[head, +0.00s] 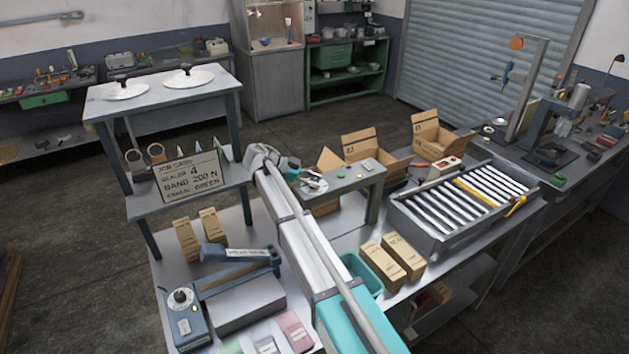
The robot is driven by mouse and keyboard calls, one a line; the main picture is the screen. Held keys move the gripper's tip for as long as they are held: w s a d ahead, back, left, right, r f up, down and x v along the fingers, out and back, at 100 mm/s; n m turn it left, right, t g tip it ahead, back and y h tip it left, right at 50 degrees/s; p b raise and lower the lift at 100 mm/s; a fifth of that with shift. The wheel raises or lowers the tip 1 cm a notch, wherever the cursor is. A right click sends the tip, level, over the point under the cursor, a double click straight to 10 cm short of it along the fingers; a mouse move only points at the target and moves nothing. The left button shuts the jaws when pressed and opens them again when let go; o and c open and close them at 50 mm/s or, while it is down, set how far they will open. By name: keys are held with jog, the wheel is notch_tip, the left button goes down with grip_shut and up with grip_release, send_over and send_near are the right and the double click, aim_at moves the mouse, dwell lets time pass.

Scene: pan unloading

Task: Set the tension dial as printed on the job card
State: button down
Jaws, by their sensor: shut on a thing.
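The job card (190,177) stands on the raised shelf at the left. It reads sealer 4, band 200 N, crayon green. My gripper (312,184) is at the left end of a small raised stand (350,184), far from that dial. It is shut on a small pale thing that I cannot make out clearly.
My arm crosses the middle of the bench. Cartons (393,258) and a green bin (361,272) stand to its right. A roller tray (437,232) and a small box with knobs (445,166) lie farther right. Open cartons (375,147) stand behind the stand.

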jog(key=shift+f, duration=0.1)
jog(key=shift+c, duration=1.5)
grip_release()
jog(key=shift+d, duration=0.1)
jog(key=shift+t, duration=0.3)
jog(key=shift+s+n+t, duration=0.15)
jog(key=shift+n+t, duration=1.05)
jog(key=n+t+y, duration=0.1)
jog(key=n+t, duration=0.1)
jog(key=t, duration=0.1)
jog(key=n+t+y, duration=0.2)
jog(key=n, duration=0.1)
jog(key=shift+n+t, duration=0.3)
jog(key=shift+t, duration=0.1)
jog(key=shift+n+t+y, duration=1.3)
jog(key=shift+n+y, duration=0.6)
jog(key=shift+n+t+y, duration=0.9)
jog(key=shift+n+y, duration=1.2)
jog(key=shift+y, duration=0.1)
jog(key=shift+w+n+y, duration=0.2)
jog(key=shift+n+y, duration=0.8)
jog(key=shift+y, duration=0.2)
